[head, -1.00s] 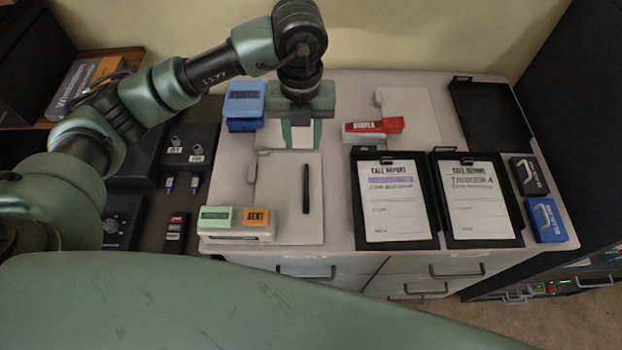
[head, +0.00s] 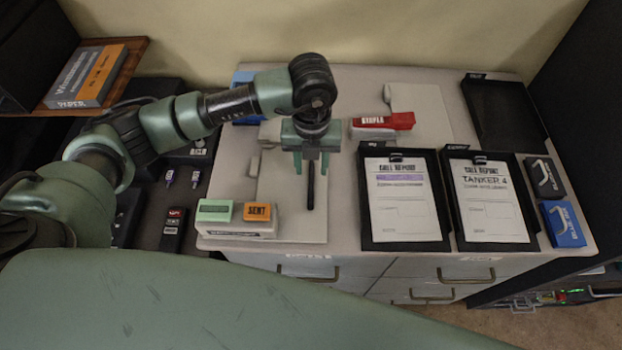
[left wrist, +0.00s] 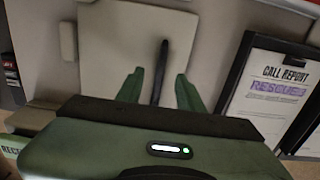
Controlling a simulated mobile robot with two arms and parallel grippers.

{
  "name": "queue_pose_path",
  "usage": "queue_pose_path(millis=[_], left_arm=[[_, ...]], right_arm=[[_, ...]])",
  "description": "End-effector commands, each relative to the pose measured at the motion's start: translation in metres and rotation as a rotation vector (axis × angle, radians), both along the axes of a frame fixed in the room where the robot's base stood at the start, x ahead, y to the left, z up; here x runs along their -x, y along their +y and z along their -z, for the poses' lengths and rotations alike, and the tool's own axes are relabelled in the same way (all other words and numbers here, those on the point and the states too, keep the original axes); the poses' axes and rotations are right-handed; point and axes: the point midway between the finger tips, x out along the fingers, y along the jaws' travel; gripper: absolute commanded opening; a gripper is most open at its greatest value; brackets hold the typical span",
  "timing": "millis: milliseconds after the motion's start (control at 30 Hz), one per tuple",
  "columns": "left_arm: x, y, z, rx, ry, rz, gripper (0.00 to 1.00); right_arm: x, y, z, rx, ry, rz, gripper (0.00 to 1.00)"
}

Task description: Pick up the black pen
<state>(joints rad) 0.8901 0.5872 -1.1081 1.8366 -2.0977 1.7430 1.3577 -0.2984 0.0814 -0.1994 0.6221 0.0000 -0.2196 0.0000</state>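The black pen (head: 310,192) lies on a pale board (head: 275,215) on the desk, pointing toward the front edge. My left gripper (head: 311,170) is over the far part of the pen, pointing down, and hides its far end. In the left wrist view the pen (left wrist: 160,70) shows between the two green fingers of my left gripper (left wrist: 158,85), with a gap on each side. The fingers are apart and hold nothing. I cannot tell exactly how high the fingertips are above the board. My right gripper is not in view.
Left of the board's front are green and orange stamp blocks (head: 235,235). A red-topped stapler (head: 385,121) lies behind. Black and blue boxes (head: 562,223) stand at the right edge.

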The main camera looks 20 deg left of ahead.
Motion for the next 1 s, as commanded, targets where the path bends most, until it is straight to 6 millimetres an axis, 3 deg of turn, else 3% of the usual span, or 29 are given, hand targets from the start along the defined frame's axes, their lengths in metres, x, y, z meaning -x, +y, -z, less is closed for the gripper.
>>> queue_pose_path(millis=[167, 400, 533, 567, 1000], left_arm=[[0.0, 0.0, 0.017, 0.0, -0.001, 0.0, 0.37], [-0.001, 0.0, 0.019, -0.001, -0.002, 0.0, 0.37], [-0.001, 0.0, 0.019, 0.0, -0.001, 0.0, 0.01], [-0.001, 0.0, 0.019, 0.0, -0.001, 0.0, 0.0], [-0.001, 0.001, 0.019, 0.0, -0.001, 0.0, 0.0]], right_arm=[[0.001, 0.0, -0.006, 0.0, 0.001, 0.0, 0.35], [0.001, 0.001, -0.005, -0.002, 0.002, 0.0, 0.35], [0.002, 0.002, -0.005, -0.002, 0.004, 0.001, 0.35], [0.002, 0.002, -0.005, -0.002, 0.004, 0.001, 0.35], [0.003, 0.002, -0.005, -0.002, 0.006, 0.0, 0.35]])
